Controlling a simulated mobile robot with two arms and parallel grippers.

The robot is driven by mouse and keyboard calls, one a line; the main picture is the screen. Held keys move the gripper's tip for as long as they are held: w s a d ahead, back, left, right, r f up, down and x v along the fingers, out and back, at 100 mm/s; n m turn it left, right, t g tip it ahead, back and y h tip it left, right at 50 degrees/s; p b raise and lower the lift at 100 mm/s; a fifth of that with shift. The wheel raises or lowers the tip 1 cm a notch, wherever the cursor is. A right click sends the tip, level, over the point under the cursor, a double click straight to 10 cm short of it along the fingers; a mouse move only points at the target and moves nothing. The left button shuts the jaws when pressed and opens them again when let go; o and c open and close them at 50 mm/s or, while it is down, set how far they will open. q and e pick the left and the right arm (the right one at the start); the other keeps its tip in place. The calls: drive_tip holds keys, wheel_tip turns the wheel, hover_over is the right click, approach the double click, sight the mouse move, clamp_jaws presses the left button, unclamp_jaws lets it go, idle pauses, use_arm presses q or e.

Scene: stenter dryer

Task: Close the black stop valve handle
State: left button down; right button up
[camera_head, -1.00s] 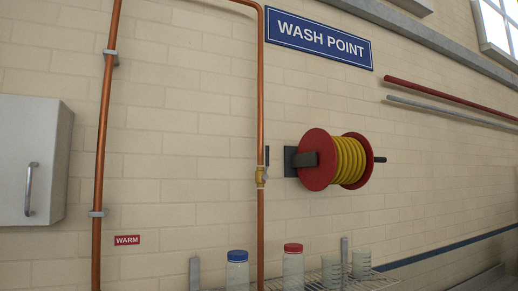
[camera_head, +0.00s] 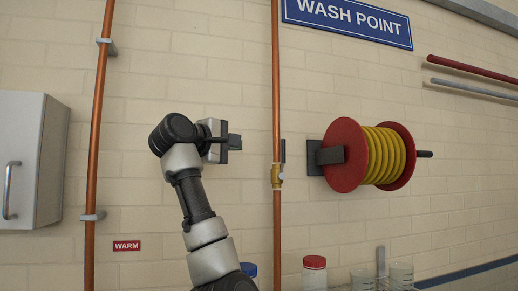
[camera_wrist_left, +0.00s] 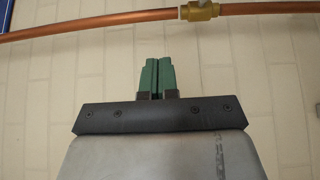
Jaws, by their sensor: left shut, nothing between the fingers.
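The black stop valve handle (camera_head: 283,151) points straight up, in line with the copper pipe, just above the brass valve body (camera_head: 277,176). In the left wrist view the brass valve body (camera_wrist_left: 202,10) shows at the top edge, right of the fingers; the handle cannot be made out there. My left gripper (camera_head: 235,142) is left of the pipe, near the handle's height, and apart from it. In the left wrist view its green fingers (camera_wrist_left: 156,78) are together and empty. My right gripper is in neither view.
The copper pipe (camera_head: 276,80) runs vertically beside my gripper. A red hose reel (camera_head: 345,155) with yellow hose is mounted right of the valve. A second copper pipe (camera_head: 97,130) and a grey cabinet (camera_head: 30,160) are at the left. Jars, one with a red lid (camera_head: 314,262), stand below.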

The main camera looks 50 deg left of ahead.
use_arm(q)
drive_tip(key=p, duration=0.6)
approach(282, 159)
drive_tip(key=w+a+r, duration=0.3)
drive_tip(key=w+a, duration=0.1)
drive_tip(key=w+d+p, duration=0.1)
drive_tip(key=w+d, duration=0.1)
drive_tip(key=w, duration=0.1)
drive_tip(key=shift+w+p, duration=0.2)
drive_tip(key=shift+p, duration=0.15)
drive_tip(key=shift+a+f, duration=0.1)
drive_tip(key=shift+a, duration=0.05)
drive_tip(key=shift+s+a, duration=0.1)
